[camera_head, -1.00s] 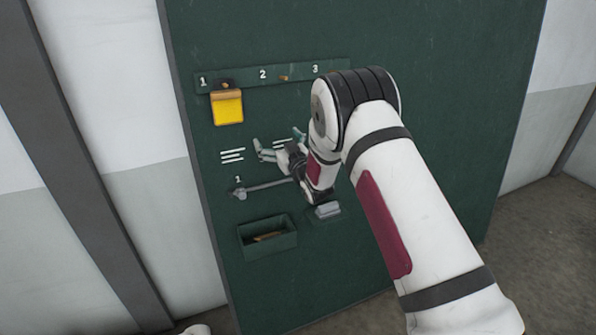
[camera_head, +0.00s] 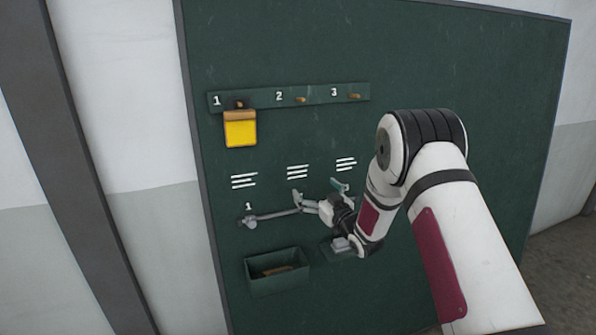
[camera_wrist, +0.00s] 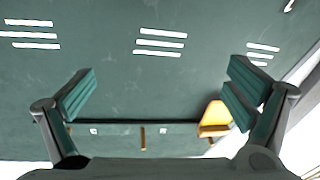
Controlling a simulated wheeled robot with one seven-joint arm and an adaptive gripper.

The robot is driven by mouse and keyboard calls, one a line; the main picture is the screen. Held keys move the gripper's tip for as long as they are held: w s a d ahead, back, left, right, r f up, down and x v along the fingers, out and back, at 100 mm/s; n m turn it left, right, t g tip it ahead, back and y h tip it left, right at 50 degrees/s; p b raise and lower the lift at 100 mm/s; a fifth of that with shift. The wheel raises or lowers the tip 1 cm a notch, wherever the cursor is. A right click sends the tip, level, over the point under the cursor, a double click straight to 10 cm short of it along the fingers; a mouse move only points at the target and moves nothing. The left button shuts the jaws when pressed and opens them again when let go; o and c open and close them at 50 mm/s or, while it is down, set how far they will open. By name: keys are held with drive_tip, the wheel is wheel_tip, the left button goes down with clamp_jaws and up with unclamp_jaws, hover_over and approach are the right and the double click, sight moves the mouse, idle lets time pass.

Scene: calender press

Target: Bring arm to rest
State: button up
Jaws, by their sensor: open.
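My gripper (camera_head: 318,192) is open and empty in front of the green board (camera_head: 470,90), just right of the grey lever (camera_head: 275,215). I cannot tell from the head view whether it touches the lever. My arm comes in from the lower right and hides part of the board.
A green open box (camera_head: 250,277) holds something brownish. A small grey block (camera_head: 340,243) sits beside my wrist. The board's right side is clear.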

drive_tip(key=s+d+r+m+g+h, duration=0.1)
drive_tip(key=s+d+r+h, duration=0.15)
drive_tip(key=r, duration=0.35)
drive_tip(key=s+d+r+m+g+h, duration=0.1)
drive_tip(key=s+d+r+h, duration=0.15)
drive_tip(key=r, duration=0.35)
drive_tip(key=s+d+r+m+g+h, duration=0.1)
drive_tip(key=s+d+r+g, duration=0.15)
drive_tip(key=s, duration=0.25)
drive_tip(key=s+d+r+m+g+h, duration=0.1)
drive_tip(key=s+r+h, duration=0.15)
drive_tip(key=s, duration=0.35)
drive_tip(key=s+f+m+g, duration=0.1)
drive_tip(key=s+g, duration=0.6)
drive_tip(key=s, duration=2.9)
drive_tip(key=shift+d+f+m+y, duration=0.25)
drive_tip(key=shift+m+y, duration=0.1)
drive_tip(key=shift+m, duration=0.45)
